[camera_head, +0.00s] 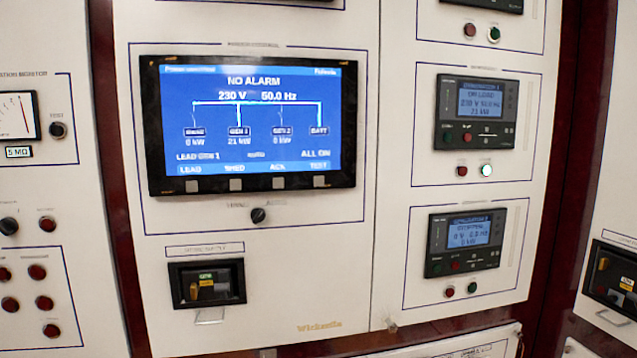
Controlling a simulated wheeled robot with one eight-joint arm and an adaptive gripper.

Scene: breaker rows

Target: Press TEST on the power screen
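The power screen (252,120) is a large blue display in a black frame on the white panel. It reads NO ALARM, 230 V, 50.0 Hz, with GEN 1 at 21 kW. The bottom row of labels reads LEAD, SHED, ACK and TEST. The TEST label (320,166) is at the lower right of the display. A small grey button (320,181) sits directly below it in the black frame. Other like buttons sit below the other labels. Nothing covers the screen. My gripper is not in view.
A rotary knob (259,215) is below the screen. A breaker (207,284) with a yellow handle is at lower left. Two generator controllers (476,113) (466,243) are on the right. A gauge (18,116) is at far left. The space before the screen looks clear.

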